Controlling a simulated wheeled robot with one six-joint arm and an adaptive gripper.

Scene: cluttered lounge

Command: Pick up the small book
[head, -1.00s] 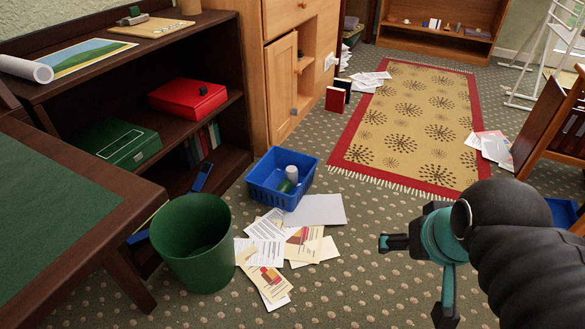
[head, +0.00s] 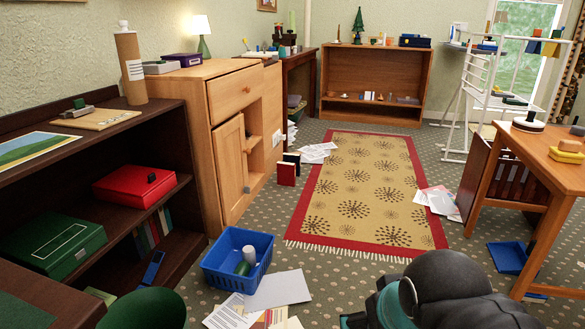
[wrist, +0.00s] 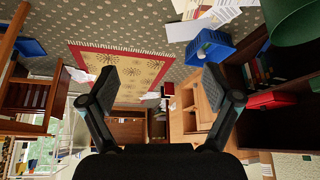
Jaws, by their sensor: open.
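Two small books stand upright on the carpet by the wooden cabinet, left of the rug: a red book (head: 286,174) and, just behind it, a dark one (head: 293,158). I cannot tell which of them is the small book. More thin books (head: 152,233) stand on the dark shelf. My gripper shows in the wrist view (wrist: 159,85) with its two fingers wide apart and nothing between them. It is well short of the standing books. In the head view its fingers are mostly cut off by the bottom edge.
A blue basket (head: 222,274) and loose papers (head: 278,289) lie on the floor ahead. A green bin (head: 145,311) is at the lower left. The patterned rug (head: 398,234) is clear. A wooden table (head: 545,150) and a blue tray (head: 508,257) are at the right.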

